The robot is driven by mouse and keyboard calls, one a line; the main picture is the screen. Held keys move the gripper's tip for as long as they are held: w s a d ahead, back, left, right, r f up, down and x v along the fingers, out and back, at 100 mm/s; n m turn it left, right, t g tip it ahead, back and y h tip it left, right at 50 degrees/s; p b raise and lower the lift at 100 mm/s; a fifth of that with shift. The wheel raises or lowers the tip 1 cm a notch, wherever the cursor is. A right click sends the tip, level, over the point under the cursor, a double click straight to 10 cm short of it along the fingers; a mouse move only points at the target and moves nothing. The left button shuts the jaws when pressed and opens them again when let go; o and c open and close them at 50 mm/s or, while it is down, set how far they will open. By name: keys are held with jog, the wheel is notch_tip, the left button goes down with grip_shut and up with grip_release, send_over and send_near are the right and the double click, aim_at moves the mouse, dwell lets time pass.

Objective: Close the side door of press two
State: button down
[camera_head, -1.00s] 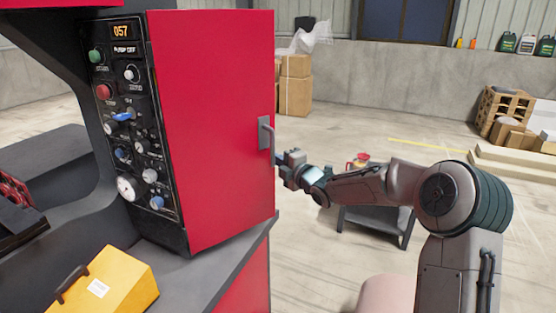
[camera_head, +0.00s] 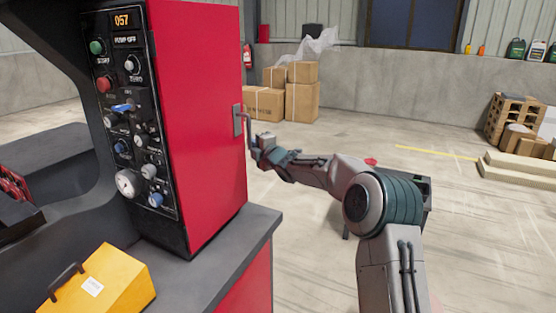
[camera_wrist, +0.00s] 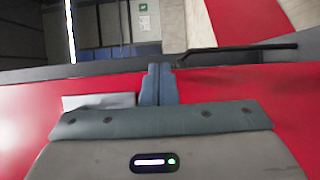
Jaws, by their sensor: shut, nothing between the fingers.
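The red side door (camera_head: 195,120) of the press shows at the left centre of the head view, right of the control panel (camera_head: 130,110). It lies close along the side of the cabinet; I cannot tell whether a gap is left. Its grey handle (camera_head: 240,122) is at the door's far edge. My gripper (camera_head: 254,148) is shut and empty, right beside the door's far edge, just below the handle; contact is unclear. In the wrist view my shut fingers (camera_wrist: 157,84) point along red surfaces (camera_wrist: 235,90).
A yellow box (camera_head: 105,285) sits on the grey ledge (camera_head: 225,245) below the panel. Cardboard boxes (camera_head: 300,95) stand by the back wall. Pallets and crates (camera_head: 510,120) are far right. The floor right of the press is mostly open.

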jog(key=shift+w+a+r, duration=0.2)
jog(key=shift+a, duration=0.3)
jog(key=shift+s+a, duration=0.1)
jog(key=shift+a, duration=0.05)
